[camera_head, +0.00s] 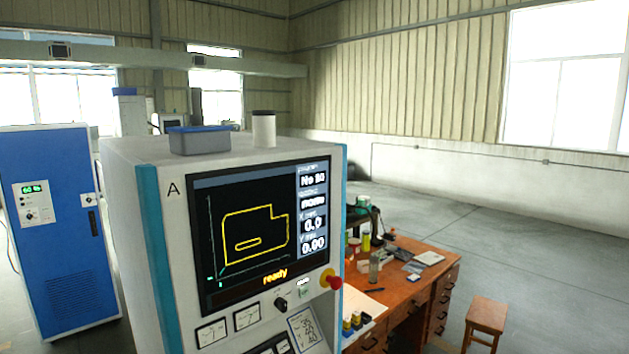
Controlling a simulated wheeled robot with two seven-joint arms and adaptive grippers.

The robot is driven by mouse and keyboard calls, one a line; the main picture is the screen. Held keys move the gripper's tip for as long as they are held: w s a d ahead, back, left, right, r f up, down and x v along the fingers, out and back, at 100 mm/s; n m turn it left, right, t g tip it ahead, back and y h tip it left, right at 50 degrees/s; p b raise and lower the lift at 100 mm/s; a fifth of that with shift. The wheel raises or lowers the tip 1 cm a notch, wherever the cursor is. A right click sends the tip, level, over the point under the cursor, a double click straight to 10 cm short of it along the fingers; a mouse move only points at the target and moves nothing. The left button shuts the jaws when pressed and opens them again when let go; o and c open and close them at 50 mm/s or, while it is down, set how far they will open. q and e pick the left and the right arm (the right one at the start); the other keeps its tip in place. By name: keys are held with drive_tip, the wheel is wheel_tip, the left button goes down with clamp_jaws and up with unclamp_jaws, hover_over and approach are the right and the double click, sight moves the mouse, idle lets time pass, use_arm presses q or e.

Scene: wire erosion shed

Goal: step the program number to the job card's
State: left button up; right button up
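The machine console, marked A, stands in the middle with its dark screen (250,235). The screen shows a yellow outline and the word "ready". The program field (313,181) at its upper right reads "No" and a blurred two-digit number, perhaps 20 or 30. Below the screen are a black knob (281,304), a small pale switch plate (304,289) and a red mushroom button (331,281). A small white card or label (304,330) with handwritten-looking figures sits at the lower edge; I cannot tell if it is the job card. Neither gripper shows.
A grey-blue box (199,140) and a white cylinder with a dark lid (264,130) stand on the console. A cluttered wooden desk (408,292) is to its right, with a stool (486,322) beyond. A blue cabinet (62,230) stands left. Floor at right is open.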

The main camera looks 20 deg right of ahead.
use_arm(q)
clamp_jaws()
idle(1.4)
